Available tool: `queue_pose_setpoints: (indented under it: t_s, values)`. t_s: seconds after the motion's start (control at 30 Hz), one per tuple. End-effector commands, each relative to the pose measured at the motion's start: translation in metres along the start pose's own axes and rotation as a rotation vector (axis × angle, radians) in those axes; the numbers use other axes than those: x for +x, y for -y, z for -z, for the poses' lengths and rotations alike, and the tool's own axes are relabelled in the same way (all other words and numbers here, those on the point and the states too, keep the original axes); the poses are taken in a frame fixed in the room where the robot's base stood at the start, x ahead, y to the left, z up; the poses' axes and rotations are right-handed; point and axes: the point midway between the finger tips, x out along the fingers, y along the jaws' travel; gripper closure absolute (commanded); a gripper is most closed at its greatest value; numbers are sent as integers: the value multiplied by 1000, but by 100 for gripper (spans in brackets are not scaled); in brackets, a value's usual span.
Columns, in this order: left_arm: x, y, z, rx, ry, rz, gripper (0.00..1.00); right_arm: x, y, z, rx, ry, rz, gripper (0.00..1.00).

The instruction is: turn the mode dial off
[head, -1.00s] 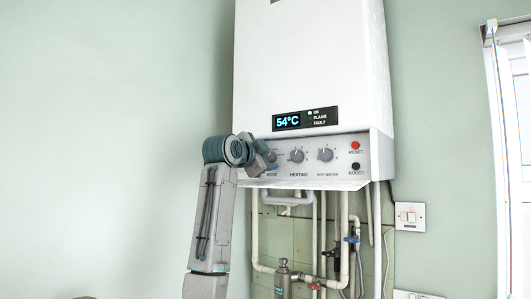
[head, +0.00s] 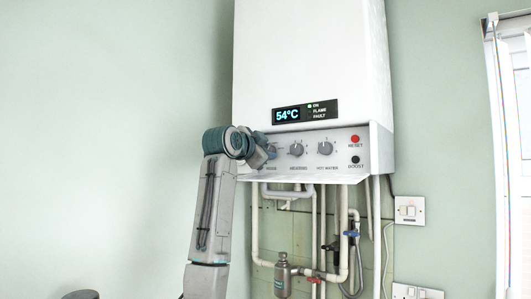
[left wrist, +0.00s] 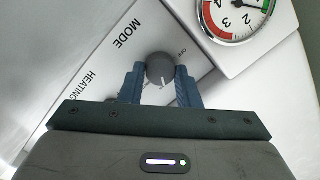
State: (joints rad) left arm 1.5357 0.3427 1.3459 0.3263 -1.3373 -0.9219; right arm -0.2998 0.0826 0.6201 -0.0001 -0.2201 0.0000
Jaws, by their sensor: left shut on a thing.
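The mode dial (left wrist: 160,70) is a dark grey round knob in the left wrist view, on a white panel lettered MODE. Its white mark points toward the bottom of that picture, away from the OFF lettering (left wrist: 181,52) at its upper right. My left gripper (left wrist: 160,73) is shut on the dial, one blue finger on each side. In the head view my left gripper (head: 264,153) is at the left end of the boiler's control panel (head: 310,167) and hides most of the mode dial. My right gripper is not in view.
The heating dial (head: 296,149) and hot water dial (head: 325,147) sit right of my gripper, then the red reset button (head: 355,139) and black boost button (head: 354,159). The display (head: 287,115) reads 54°C. Pipes (head: 315,220) run below. A gauge (left wrist: 236,14) shows in the wrist view.

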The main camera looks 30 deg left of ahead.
Motion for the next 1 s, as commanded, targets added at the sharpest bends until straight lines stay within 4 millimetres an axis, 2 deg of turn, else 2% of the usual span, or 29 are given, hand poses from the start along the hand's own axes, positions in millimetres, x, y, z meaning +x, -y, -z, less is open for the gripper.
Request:
queue_pose_setpoints:
  t_s: [1.0]
  values:
    - [1,2,-2,-946,56,-87,93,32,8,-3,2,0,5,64]
